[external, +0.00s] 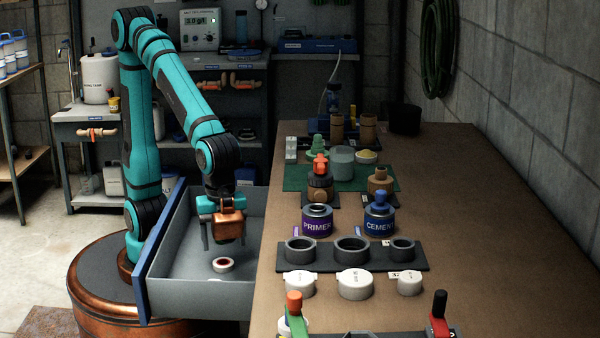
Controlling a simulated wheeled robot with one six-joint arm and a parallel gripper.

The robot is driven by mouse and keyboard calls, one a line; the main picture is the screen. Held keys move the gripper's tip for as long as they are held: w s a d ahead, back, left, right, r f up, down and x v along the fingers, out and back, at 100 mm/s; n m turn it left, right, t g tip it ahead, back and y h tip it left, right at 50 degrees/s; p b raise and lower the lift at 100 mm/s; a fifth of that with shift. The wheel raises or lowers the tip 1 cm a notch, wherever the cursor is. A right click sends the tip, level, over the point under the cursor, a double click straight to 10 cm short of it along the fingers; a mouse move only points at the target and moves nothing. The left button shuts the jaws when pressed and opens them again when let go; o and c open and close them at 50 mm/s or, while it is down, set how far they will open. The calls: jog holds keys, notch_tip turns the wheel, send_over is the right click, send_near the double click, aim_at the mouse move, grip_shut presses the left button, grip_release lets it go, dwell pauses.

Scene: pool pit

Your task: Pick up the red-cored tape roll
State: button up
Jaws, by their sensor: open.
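The tape roll (223,265) is a small white ring with a red core. It lies flat on the floor of an open grey drawer (190,299) with a blue front panel, at the left side of the workbench. My gripper (224,243) points down inside the drawer space, above and slightly behind the roll. Its two fingers are apart, with nothing between them. The roll's whole upper face shows. How high the fingertips are above the drawer floor is hard to tell.
The bench top (480,230) beside the drawer holds a purple primer can (317,220), a blue cement can (379,219), black rings on a dark strip (340,262) and white caps (355,284). The drawer's walls and blue front (160,235) surround the roll. The bench's right side is clear.

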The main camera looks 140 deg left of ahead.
jog(key=shift+s+d+f, duration=0.1)
jog(key=shift+d+f, duration=0.05)
jog(key=shift+f, duration=1.1)
jog(key=shift+d+f, duration=0.15)
jog(key=shift+f, duration=1.1)
jog(key=c, duration=1)
jog(key=shift+c, duration=0.2)
